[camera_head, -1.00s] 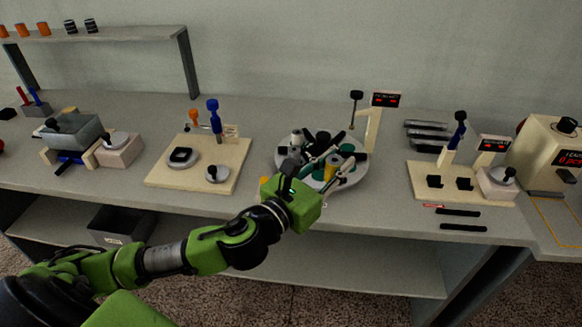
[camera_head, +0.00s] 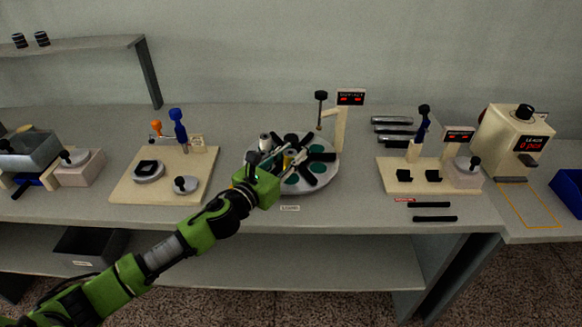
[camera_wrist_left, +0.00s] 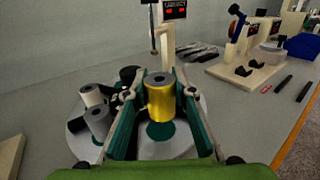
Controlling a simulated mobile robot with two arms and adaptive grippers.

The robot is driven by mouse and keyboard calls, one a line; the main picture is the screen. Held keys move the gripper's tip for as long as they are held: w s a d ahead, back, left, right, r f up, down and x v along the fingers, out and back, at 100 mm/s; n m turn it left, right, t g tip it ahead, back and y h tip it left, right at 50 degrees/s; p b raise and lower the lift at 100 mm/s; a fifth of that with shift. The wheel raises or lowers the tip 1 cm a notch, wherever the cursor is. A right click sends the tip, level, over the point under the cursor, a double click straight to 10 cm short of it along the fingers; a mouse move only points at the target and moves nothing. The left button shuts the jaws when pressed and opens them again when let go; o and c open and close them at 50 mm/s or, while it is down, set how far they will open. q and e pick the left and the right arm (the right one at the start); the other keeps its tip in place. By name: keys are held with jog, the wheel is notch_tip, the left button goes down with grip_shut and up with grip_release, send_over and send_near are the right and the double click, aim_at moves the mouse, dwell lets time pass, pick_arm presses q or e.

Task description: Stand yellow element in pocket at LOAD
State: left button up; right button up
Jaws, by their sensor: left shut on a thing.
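The yellow element (camera_wrist_left: 160,100) is an upright yellow cylinder with a grey top. My left gripper (camera_wrist_left: 153,88) is shut on it, one finger on each side. In the head view the yellow element (camera_head: 287,163) is small and partly hidden by the fingers of my left gripper (camera_head: 283,160). It is over the round turntable (camera_head: 322,178), which has green round pockets and black radial pieces. A green pocket (camera_wrist_left: 160,131) shows directly below the element; I cannot tell whether they touch. A small label (camera_head: 290,208), too small to read, is on the table's front edge. My right gripper is out of view.
Grey and white cylinders (camera_wrist_left: 97,118) stand on the turntable's left side. A post with a black knob (camera_head: 321,96) and a red display (camera_head: 350,98) rise behind it. Cream fixture boards stand left (camera_head: 125,190) and right (camera_head: 400,188). Two black bars (camera_head: 433,218) lie at right.

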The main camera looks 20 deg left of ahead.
pick_arm(q)
jog(key=shift+w+a+f, duration=0.1)
jog(key=shift+w+f, duration=0.3)
jog(key=shift+f, duration=0.1)
notch_tip(320, 180, down, 2)
jog(key=shift+f, duration=0.55)
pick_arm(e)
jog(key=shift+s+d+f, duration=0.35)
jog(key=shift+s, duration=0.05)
pick_arm(q)
jog(key=shift+f+b, duration=0.15)
jog(key=shift+b, duration=0.2)
jog(key=o, duration=1.1)
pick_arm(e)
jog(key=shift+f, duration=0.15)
